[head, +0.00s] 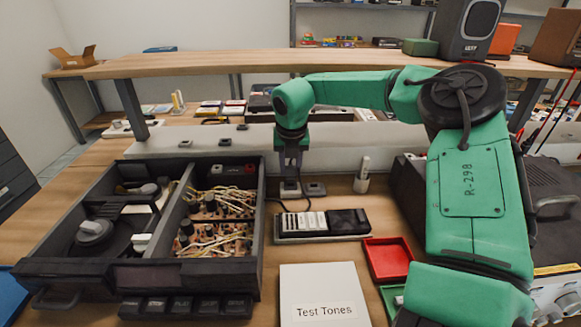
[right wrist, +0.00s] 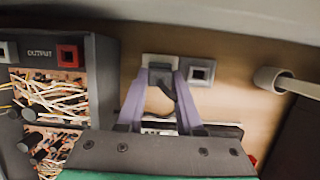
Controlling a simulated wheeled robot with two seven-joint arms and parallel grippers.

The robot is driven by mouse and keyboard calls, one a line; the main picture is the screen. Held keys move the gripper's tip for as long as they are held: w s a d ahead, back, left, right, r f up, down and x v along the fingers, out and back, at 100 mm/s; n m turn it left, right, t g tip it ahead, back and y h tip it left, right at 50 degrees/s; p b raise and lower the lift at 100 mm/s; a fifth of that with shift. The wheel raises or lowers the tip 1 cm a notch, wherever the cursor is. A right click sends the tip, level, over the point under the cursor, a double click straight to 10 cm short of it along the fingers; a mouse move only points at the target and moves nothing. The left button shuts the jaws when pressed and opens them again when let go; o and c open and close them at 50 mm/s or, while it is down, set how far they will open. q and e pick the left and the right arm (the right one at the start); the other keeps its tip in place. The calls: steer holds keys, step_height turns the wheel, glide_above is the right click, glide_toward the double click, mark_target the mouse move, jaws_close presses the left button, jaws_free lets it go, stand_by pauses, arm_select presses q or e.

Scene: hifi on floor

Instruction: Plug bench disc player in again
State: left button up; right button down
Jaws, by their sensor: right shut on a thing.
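The disc player (head: 150,235) is an open black case at the left, with a disc mechanism on one side and wired circuit boards on the other. Its corner with the OUTPUT label (right wrist: 42,53) shows in the right wrist view. My right gripper (head: 290,180) reaches down behind the player's right side and is shut on a dark plug (right wrist: 160,78). The plug is at the left socket (right wrist: 147,60); I cannot tell whether it is fully seated. A dark cable loops from it. A second, empty socket (head: 315,188) sits just right. My left gripper is not in view.
A keyed black unit (head: 320,224) lies in front of the sockets. A red tray (head: 388,259) and a "Test Tones" booklet (head: 324,295) lie nearer. A raised shelf (head: 250,62) spans the back.

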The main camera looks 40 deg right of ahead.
stand_by(0.8)
steer(key=shift+f+b, duration=0.8)
steer(key=shift+b, duration=0.25)
stand_by(0.3)
steer(key=shift+f+b, duration=0.25)
steer(key=shift+b, duration=0.45)
stand_by(3.0)
steer(key=shift+c, duration=2.4)
jaws_free()
steer(key=w+d+p+v, duration=0.1)
steer(key=p+v, duration=0.4)
steer(key=v, duration=1.4)
steer(key=shift+r, duration=0.45)
